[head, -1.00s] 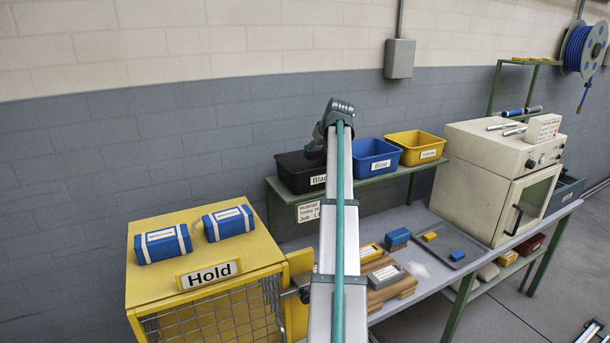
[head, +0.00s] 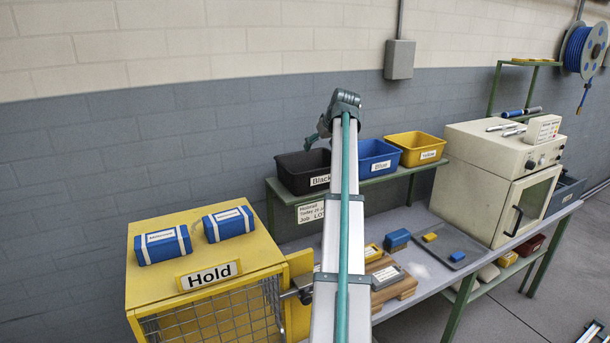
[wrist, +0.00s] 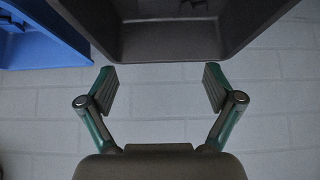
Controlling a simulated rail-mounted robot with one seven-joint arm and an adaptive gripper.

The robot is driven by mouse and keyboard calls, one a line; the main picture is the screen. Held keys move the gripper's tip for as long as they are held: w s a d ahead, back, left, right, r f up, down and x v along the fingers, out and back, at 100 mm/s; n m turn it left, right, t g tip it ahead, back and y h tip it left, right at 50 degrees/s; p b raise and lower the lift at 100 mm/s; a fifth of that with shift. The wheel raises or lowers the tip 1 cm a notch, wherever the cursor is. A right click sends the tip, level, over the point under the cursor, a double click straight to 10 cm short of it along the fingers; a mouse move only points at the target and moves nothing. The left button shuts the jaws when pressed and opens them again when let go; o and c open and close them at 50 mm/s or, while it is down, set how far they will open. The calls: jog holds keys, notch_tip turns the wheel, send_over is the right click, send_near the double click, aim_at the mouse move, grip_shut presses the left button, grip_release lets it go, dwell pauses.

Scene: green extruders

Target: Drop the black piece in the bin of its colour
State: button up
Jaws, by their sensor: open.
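The black bin (head: 290,172), labelled Black, stands at the left end of the green shelf. In the wrist view the black bin (wrist: 170,42) fills the top middle, and a dark shape (wrist: 170,6) lies inside it at the top edge. I cannot tell for sure whether that shape is the black piece. My gripper (wrist: 160,90) is open, with nothing between its fingers. It hangs by the bin's rim with the brick wall behind it. In the head view my gripper (head: 312,142) is small, above the black bin, partly hidden by my arm.
The blue bin (head: 376,146) and yellow bin (head: 424,136) stand right of the black one. A yellow Hold cage (head: 150,290) carries two blue packs. The bench holds a wooden block (head: 402,290), a tray (head: 470,246) and a cream oven (head: 480,190).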

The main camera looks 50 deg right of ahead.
jog(key=v, duration=0.7)
jog(key=shift+s, duration=0.15)
jog(key=shift+a+r, duration=0.1)
jog(key=shift+r, duration=0.05)
